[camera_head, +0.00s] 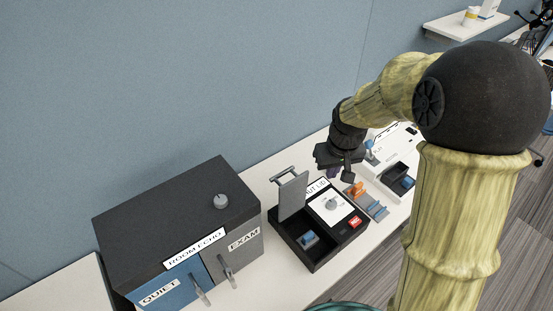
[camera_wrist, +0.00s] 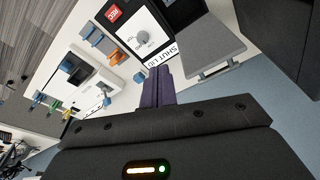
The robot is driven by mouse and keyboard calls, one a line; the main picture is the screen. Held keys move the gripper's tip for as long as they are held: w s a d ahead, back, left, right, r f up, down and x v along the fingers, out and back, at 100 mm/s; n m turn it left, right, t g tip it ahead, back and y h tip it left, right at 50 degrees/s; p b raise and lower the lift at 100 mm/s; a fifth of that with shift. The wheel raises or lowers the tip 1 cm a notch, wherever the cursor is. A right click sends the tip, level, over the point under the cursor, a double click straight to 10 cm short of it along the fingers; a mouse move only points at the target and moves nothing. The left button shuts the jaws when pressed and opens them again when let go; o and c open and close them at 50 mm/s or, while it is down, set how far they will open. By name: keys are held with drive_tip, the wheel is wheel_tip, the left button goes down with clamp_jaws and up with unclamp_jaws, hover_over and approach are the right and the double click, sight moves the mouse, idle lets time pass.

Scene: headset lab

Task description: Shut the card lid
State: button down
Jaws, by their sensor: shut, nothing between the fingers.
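The card lid (camera_head: 293,196) is a grey panel with a bar handle, standing raised at the back left of a black box (camera_head: 318,262). Below it, the box's left compartment is open and holds a small blue item (camera_head: 309,239). A white panel with a knob and "SHUT LID" lettering fills the right part of the box. In the wrist view the lid (camera_wrist: 203,42) is right of the fingers, apart from them. My gripper (camera_head: 334,173) is above and behind the box's right side, shut and empty; its purple fingers also show in the wrist view (camera_wrist: 157,82).
A large black cabinet (camera_head: 165,215) with "QUIET" and "EXAM" doors stands left of the box. Orange and blue pieces (camera_head: 362,198) and a white unit (camera_head: 397,138) are on the right. The blue wall is behind the table.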

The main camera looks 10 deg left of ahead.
drive_tip(key=w+a+n+p, duration=0.2)
drive_tip(key=w+a, duration=0.1)
drive_tip(key=a, duration=0.5)
drive_tip(key=w+a+r+n+p, duration=0.1)
drive_tip(key=w+a, duration=0.3)
drive_tip(key=a, duration=0.5)
drive_tip(key=shift+a+r+n+g+y+p, duration=0.2)
drive_tip(key=shift+n+g+y+p, duration=0.15)
drive_tip(key=shift+n, duration=0.55)
wheel_tip(320, 180, down, 9)
drive_tip(key=s+d+p, duration=0.1)
drive_tip(key=p, duration=0.5)
drive_tip(key=shift+s+d, duration=0.3)
drive_tip(key=shift+d, duration=0.1)
drive_tip(key=shift+f, duration=0.1)
